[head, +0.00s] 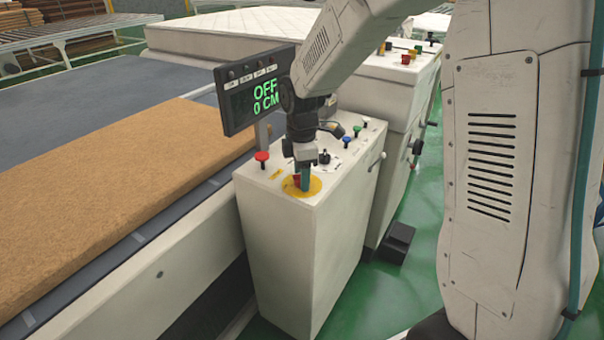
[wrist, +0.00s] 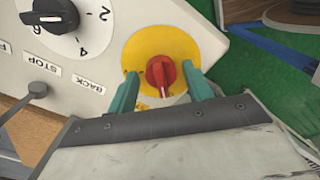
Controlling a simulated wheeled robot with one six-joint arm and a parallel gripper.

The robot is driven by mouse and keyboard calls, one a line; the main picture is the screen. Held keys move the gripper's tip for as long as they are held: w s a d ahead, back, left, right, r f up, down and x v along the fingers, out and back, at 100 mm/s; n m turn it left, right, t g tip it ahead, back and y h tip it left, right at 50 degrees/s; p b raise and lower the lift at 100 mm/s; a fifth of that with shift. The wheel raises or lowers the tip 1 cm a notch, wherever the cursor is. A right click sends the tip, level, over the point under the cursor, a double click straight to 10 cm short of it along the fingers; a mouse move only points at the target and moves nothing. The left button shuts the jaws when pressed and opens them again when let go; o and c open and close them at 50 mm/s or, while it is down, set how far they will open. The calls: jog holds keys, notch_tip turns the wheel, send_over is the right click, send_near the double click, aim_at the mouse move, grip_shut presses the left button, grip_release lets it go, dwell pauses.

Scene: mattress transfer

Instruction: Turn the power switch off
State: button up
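The power switch is a red rotary knob (wrist: 161,75) on a round yellow plate (wrist: 150,45). In the head view, the yellow plate (head: 313,188) is on the near end of a white control box (head: 290,240), and the red knob (head: 296,177) is partly hidden by my gripper (head: 303,178). My gripper points down over the plate. In the wrist view, the teal fingers of my gripper (wrist: 162,86) are apart, one on each side of the knob, with yellow showing between. The knob's white pointer line runs roughly along the picture's vertical. The display (head: 258,92) reads OFF and 0 CM.
A black dial (wrist: 52,15) and a lever (wrist: 37,90) by STOP and BACK labels are near the knob. A red button (head: 262,157) and several coloured buttons stand on the box. A brown mat (head: 120,180) lies left; a white mattress (head: 235,30) is behind.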

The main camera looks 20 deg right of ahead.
notch_tip(320, 180, up, 8)
jog(key=shift+f, duration=0.1)
dwell(0.6)
dwell(0.3)
jog(key=shift+s+f+m, duration=0.15)
jog(key=shift+s+m, duration=0.2)
jog(key=shift+m, duration=0.55)
jog(key=s+d+r+m, duration=0.1)
jog(key=s+r+m, duration=0.2)
jog(key=s+m, duration=0.4)
jog(key=s+d+r+m+t, duration=0.1)
jog(key=s+m, duration=0.6)
jog(key=s, duration=1.5)
notch_tip(320, 180, up, 3)
jog(key=shift+s+d+f+m, duration=0.1)
jog(key=shift+s+d+m, duration=0.15)
jog(key=shift+d, duration=0.3)
